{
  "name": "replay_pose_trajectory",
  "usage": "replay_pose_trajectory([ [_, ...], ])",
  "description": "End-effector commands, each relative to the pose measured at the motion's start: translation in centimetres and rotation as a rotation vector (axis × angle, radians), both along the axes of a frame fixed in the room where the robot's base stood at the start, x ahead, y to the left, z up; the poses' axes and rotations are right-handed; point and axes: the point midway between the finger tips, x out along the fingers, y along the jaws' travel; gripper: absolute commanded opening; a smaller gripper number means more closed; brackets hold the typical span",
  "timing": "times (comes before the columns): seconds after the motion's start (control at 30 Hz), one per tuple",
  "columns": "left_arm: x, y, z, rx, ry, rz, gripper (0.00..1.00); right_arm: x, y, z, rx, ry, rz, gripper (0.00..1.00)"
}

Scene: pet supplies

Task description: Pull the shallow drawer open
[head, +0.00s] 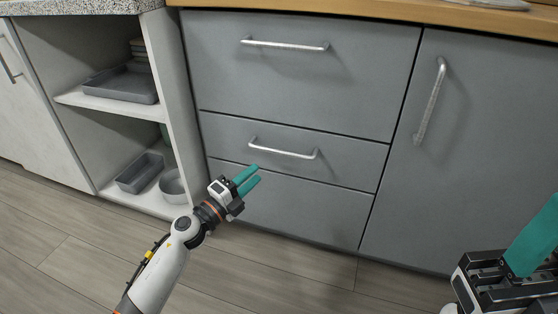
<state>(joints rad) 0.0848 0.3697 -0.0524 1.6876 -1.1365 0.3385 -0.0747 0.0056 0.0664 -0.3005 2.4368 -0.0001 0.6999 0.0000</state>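The shallow drawer (345,153) is the narrow grey front in the middle of the stack of drawers in the head view. It looks closed, flush with its neighbours. Its silver bar handle (285,153) runs across it. My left gripper (258,173) is below the handle's left end, apart from it, with its teal fingers pointing up and right. A gap shows between the fingers, and nothing is held. My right gripper (535,235) is at the lower right, partly cut off by the frame. Only one teal finger shows clearly, so its opening is unclear.
A taller drawer (300,85) is above and another drawer front (300,205) below. A grey cabinet door (475,150) with a vertical handle stands to the right. Open shelves (105,103) with trays and a bowl (173,187) are at left. The wooden floor (285,275) in front is clear.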

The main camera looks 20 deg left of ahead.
Motion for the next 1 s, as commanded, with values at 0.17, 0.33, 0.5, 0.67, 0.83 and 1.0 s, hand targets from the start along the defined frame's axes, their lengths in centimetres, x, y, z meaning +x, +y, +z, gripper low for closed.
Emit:
replay_pose_trajectory([
  [0.17,2.9,-1.3,0.6,-0.002,-0.002,0.001,0.34,0.0,0.1,0.1,-0.002,-0.013,-0.001,0.36],
  [0.33,6.0,-2.7,1.1,-0.003,-0.001,0.001,0.34,0.0,0.1,0.4,-0.004,-0.033,-0.003,0.36],
  [0.5,8.4,-3.9,1.5,-0.004,0.002,0.001,0.34,-0.2,0.2,0.6,-0.005,-0.051,-0.004,0.36],
  [0.67,9.6,-4.4,1.9,-0.004,0.002,0.001,0.34,-0.2,0.2,0.9,-0.008,-0.06,-0.004,0.36],
  [0.83,9.9,-4.6,2.0,-0.003,0.003,0.001,0.34,-0.2,0.3,1.1,-0.009,-0.065,-0.005,0.36],
  [1.0,9.9,-4.6,2.0,-0.003,0.003,0.001,0.34,-0.2,0.3,1.1,-0.009,-0.065,-0.005,0.36],
])
